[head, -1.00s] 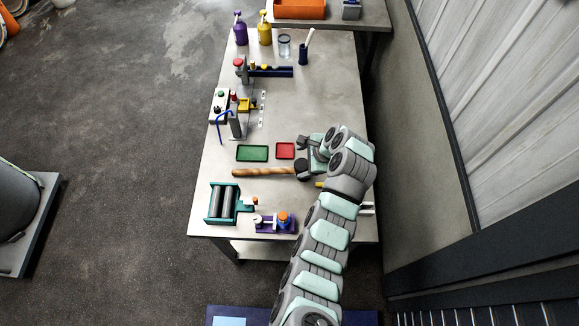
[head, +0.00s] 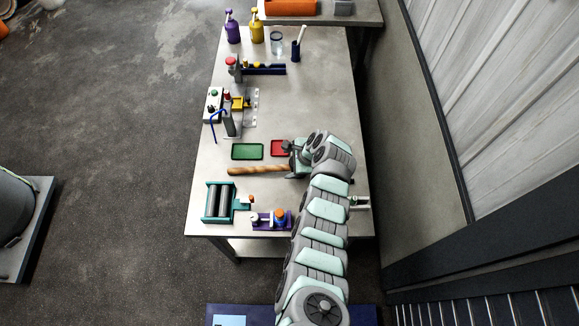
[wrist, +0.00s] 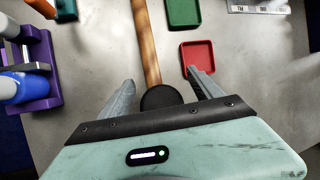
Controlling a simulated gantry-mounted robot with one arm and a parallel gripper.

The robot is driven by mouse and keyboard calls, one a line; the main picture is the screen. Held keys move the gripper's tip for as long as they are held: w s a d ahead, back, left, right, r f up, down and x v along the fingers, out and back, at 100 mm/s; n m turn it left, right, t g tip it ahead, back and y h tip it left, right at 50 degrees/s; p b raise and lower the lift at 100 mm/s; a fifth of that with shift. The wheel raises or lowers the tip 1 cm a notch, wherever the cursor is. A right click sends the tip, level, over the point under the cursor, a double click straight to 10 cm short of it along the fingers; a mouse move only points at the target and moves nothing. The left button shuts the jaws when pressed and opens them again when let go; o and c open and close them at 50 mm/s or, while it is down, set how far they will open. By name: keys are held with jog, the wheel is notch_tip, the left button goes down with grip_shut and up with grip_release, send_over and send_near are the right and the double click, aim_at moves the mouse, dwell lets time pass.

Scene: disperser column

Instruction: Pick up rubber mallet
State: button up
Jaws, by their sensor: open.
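The rubber mallet lies on the table, its wooden handle (head: 258,171) pointing left in the head view. In the wrist view the mallet's handle (wrist: 146,45) runs up from its round black head (wrist: 160,97). My gripper (wrist: 163,88) is open, with one finger on each side of the mallet, near the head. The right finger overlaps the edge of the red tray in that view. I cannot tell how high the fingers are above the table. In the head view my gripper (head: 294,158) hides most of the mallet's head.
A green tray (head: 247,151) and a red tray (head: 279,147) lie just behind the mallet. A teal roller device (head: 220,202) and a purple fixture (head: 271,220) stand in front of it. The table's right rear part is clear.

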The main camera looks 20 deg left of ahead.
jog(key=shift+b+x, duration=0.5)
jog(key=shift+x, duration=1)
jog(key=shift+d, duration=0.1)
jog(key=shift+c, duration=0.5)
grip_shut()
